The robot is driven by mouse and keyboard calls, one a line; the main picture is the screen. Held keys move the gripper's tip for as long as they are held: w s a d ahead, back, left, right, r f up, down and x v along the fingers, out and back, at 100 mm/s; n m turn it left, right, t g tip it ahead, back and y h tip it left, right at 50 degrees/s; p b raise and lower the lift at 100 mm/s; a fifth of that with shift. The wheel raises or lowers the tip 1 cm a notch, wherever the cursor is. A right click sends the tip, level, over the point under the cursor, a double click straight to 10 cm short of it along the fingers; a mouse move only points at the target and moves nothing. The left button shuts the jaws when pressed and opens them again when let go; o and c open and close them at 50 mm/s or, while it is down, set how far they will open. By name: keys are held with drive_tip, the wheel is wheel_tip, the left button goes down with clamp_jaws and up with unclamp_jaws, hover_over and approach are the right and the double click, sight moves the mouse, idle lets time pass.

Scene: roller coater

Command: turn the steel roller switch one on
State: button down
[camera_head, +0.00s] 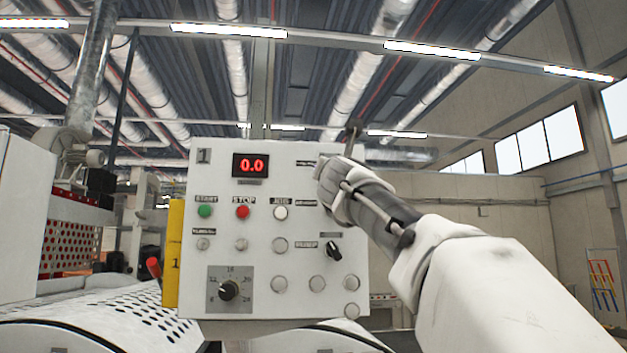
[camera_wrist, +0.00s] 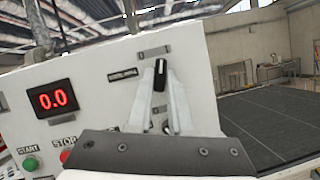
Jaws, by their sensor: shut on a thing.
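The white control panel (camera_head: 220,180) stands in front of me. On its upper right a black switch knob (camera_wrist: 160,70) shows in the wrist view, pointing about upright, with a small label plate above it. I cannot read that label. My gripper (camera_wrist: 162,88) has its two pale fingers closed around this knob, one on each side. In the head view my gripper (camera_head: 330,172) is at the panel's upper right, and my arm hides the knob. A second black switch (camera_head: 334,250) sits lower right, tilted.
The panel has a red display (camera_head: 251,165) reading 0.0, green start (camera_head: 205,211) and red stop (camera_head: 243,212) buttons, and a dial (camera_head: 228,291) at lower left. A yellow plate (camera_head: 174,255) is on its left edge. A perforated cover (camera_head: 130,320) lies at lower left.

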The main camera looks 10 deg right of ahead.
drive_tip(key=shift+a+m+g+h, duration=0.1)
drive_tip(key=shift+m+g+h, duration=0.2)
drive_tip(key=shift+m+h, duration=0.9)
drive_tip(key=shift+m+y, duration=0.3)
drive_tip(key=shift+m, duration=0.2)
drive_tip(key=c, duration=0.8)
unclamp_jaws()
drive_tip(key=b+v, duration=0.7)
drive_tip(key=v, duration=1)
drive_tip(key=shift+s, duration=0.2)
